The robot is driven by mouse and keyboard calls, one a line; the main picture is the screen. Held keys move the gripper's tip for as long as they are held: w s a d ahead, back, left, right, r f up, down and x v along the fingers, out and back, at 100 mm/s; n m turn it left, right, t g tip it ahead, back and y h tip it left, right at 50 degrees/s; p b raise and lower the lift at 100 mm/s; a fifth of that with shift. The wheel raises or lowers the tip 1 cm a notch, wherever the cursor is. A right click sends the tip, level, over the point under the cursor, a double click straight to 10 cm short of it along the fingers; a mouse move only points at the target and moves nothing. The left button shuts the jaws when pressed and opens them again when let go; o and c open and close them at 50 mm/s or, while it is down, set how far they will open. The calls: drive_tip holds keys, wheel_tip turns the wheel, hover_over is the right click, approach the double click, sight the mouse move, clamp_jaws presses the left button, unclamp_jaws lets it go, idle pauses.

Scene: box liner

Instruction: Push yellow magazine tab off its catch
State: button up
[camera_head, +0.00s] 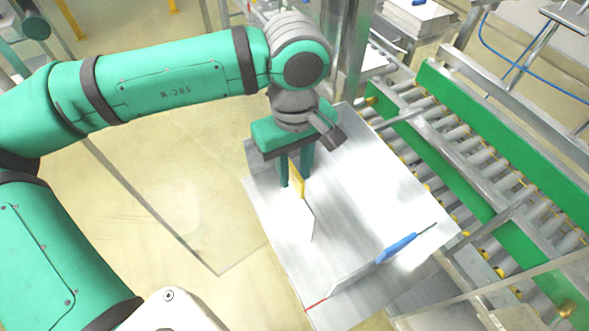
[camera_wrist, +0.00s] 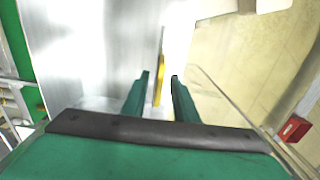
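The yellow tab (camera_head: 297,180) stands at the upper end of a thin upright white plate (camera_head: 302,216) on the metal table. My gripper (camera_head: 296,179) points down over it, with one green finger on each side. In the wrist view, the yellow tab (camera_wrist: 159,82) lies between my fingertips (camera_wrist: 160,82), nearer the left finger. A gap shows between it and the right finger. My gripper is open. The catch cannot be made out. My fingers partly hide the tab in the head view.
The metal table (camera_head: 375,190) is mostly bare. A red strip (camera_head: 316,305) lies at the table's edge. A green-sided roller conveyor (camera_head: 470,150) stands to the right. A red block (camera_wrist: 294,129) shows in the wrist view.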

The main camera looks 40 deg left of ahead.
drive_tip(key=shift+f, duration=0.35)
clamp_jaws()
idle(1.2)
